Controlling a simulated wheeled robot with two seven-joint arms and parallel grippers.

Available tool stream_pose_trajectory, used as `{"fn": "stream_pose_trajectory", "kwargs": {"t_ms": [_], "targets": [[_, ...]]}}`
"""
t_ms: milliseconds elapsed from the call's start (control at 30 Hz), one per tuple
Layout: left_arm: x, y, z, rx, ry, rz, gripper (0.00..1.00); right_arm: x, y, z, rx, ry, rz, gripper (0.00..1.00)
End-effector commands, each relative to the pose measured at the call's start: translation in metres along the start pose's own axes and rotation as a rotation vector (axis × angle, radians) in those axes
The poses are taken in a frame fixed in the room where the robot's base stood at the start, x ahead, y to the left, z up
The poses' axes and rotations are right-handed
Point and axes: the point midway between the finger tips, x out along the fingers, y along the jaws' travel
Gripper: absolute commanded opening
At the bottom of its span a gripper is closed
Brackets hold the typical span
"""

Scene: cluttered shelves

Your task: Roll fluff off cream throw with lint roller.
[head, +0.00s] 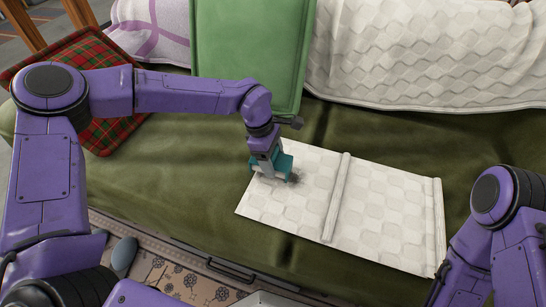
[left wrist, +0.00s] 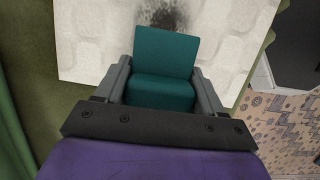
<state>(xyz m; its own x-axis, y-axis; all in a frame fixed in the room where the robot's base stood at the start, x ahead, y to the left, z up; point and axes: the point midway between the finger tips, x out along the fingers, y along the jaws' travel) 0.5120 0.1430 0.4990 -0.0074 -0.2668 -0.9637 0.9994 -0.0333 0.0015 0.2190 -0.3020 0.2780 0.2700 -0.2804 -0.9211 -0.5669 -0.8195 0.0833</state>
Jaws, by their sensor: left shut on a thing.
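The cream throw (head: 385,205) lies flat on the green sofa seat, with a raised fold across its middle and another at its right end. A dark grey patch of fluff (head: 293,178) is on its left part; it also shows at the top of the left wrist view (left wrist: 163,14). My left gripper (head: 268,167) is shut on a teal thing (left wrist: 164,68), likely the lint roller, over the throw's left part beside the fluff. The roller's underside is hidden, so contact with the throw cannot be told. My right arm shows at the lower right; its gripper is out of view.
A green cushion (head: 247,55) and a cream quilted cover (head: 430,50) are along the sofa back. A red tartan cushion (head: 105,135) lies at the left, behind my left arm. A patterned rug (head: 170,275) is below the seat's front edge. Bare green seat (head: 180,200) lies left of the throw.

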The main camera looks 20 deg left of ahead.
Motion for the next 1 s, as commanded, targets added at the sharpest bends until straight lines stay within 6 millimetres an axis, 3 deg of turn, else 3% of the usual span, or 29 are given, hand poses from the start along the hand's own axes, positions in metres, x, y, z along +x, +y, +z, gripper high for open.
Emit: {"fn": "stream_pose_trajectory", "kwargs": {"t_ms": [433,1000], "targets": [[0.005,0.0,0.001,0.001,0.0,0.0,0.34,0.001,0.0,0.001,0.0,0.0,0.0,0.43],[0.016,-0.001,0.04,0.002,0.0,-0.001,0.34,-0.002,0.0,-0.001,0.0,0.0,0.0,0.43]]}}
